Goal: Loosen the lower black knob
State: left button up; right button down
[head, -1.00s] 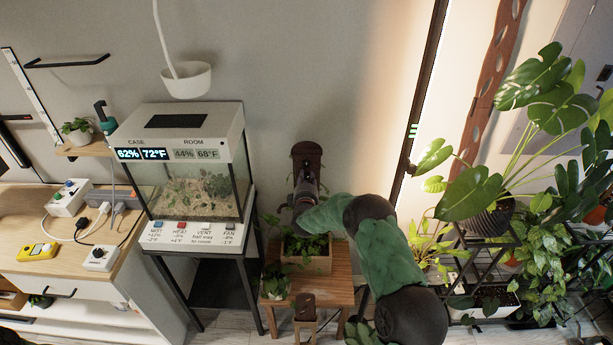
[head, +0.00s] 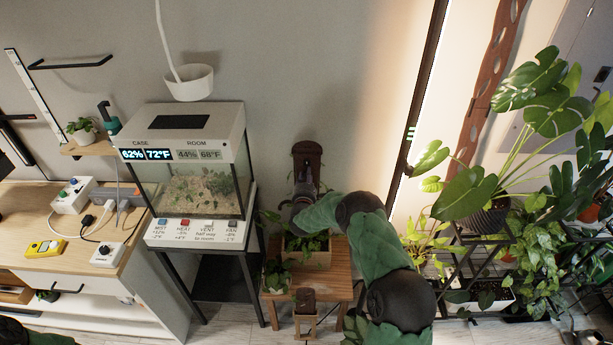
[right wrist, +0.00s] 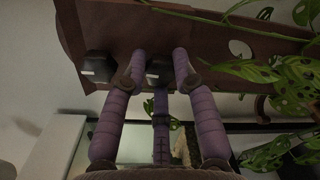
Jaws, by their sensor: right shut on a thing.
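A brown board (head: 307,152) stands upright against the wall, and its underside and edge fill the top of the right wrist view. Two black knobs show on it there. The lower black knob (right wrist: 158,72) sits between the purple fingers of my right gripper (right wrist: 160,66), which is shut on it; the fingers partly hide it. The other black knob (right wrist: 97,66) is to the left, apart from the fingers. In the head view my right gripper (head: 304,192) is at the board's lower part and hides the knobs. My left gripper is not in view.
A wooden planter (head: 312,256) with leafy plants stands on a small table (head: 338,285) below my right gripper. Leaves (right wrist: 250,70) reach close on the right in the wrist view. The terrarium (head: 195,180) is to the left. A large plant rack is at the right.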

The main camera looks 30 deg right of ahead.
jog(key=shift+f+n, duration=0.2)
jog(key=shift+n, duration=0.3)
jog(key=c, duration=1)
grip_release()
jog(key=shift+r, duration=0.1)
jog(key=v, duration=1.2)
